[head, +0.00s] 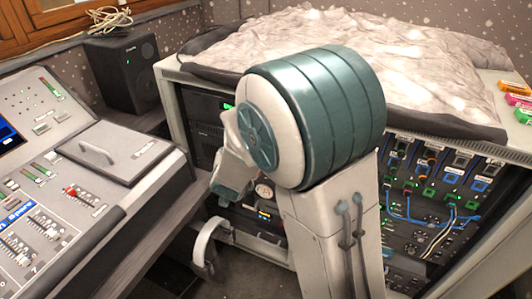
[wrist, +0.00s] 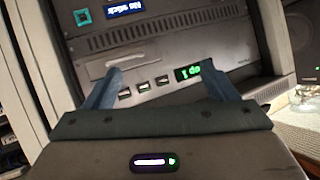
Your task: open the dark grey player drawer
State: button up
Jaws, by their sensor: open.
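My gripper (wrist: 162,71) is open, with nothing between its fingers, and faces the equipment rack. In the wrist view a grey player unit (wrist: 160,65) lies in front of it, with a pale bar-like handle (wrist: 112,64), small buttons and a lit green display (wrist: 188,72). This looks like the player drawer, and its front appears flush with the rack. In the head view my arm hides much of the rack front, and the fingertips are not clear.
A mixing console (head: 60,190) stands at left, with a black speaker (head: 125,72) behind it. A rumpled grey cover (head: 390,60) lies on the rack top. Blue cables (head: 430,220) hang at right. A curved white handle-like part (head: 203,243) stands low beside the rack.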

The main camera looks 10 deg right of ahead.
notch_tip(320, 180, down, 5)
jog(key=s+d+m+t+h+b, duration=0.15)
jog(key=h+b, duration=0.25)
jog(key=h, duration=0.4)
jog(key=b+x, duration=0.1)
jog(key=x, duration=1.2)
jog(key=shift+w+t, duration=0.35)
jog(key=shift+w, duration=0.15)
jog(key=shift+a+r, duration=0.1)
jog(key=shift+r, duration=0.05)
